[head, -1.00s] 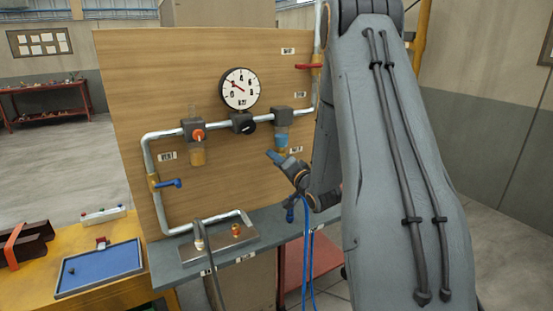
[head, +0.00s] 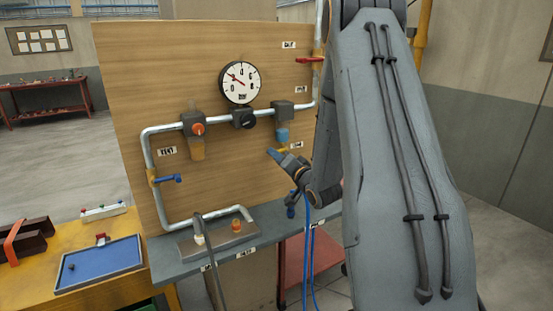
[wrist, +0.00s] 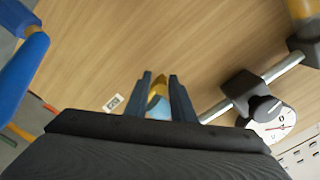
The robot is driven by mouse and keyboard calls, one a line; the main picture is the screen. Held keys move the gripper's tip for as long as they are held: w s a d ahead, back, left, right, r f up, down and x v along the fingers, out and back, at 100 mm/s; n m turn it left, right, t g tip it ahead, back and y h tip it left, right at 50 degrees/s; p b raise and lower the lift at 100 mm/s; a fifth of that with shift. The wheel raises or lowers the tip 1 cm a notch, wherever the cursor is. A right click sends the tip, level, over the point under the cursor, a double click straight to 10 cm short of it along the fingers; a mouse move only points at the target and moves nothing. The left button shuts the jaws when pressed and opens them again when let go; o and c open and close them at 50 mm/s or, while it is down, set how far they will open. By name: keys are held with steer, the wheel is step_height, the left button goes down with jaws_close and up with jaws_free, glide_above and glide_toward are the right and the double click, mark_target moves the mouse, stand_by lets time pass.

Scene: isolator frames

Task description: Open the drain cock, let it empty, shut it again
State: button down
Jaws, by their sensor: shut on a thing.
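The drain cock (head: 285,149) is a small yellow piece below a light blue bowl (head: 282,134) at the right of the panel. My gripper (head: 272,152) is at the cock, with its blue fingers just under the bowl. In the wrist view the fingers (wrist: 160,88) stand on both sides of the yellow cock (wrist: 158,89), shut on it, with part of the light blue bowl (wrist: 158,113) showing between them. The fingers hide part of the cock, and I cannot tell whether it is open or shut. No falling liquid is visible.
A gauge (head: 239,82) sits above the pipe left of the bowl. A grey shelf (head: 180,262) runs below.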

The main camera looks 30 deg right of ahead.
steer(key=d+f+n+b, duration=0.4)
steer(key=d+n+b, duration=0.1)
steer(key=n+b, duration=0.9)
steer(key=shift+w+n, duration=0.15)
steer(key=shift+n, duration=1.25)
steer(key=c, duration=1.7)
jaws_free()
steer(key=shift+c, duration=0.2)
steer(key=shift+f, duration=0.1)
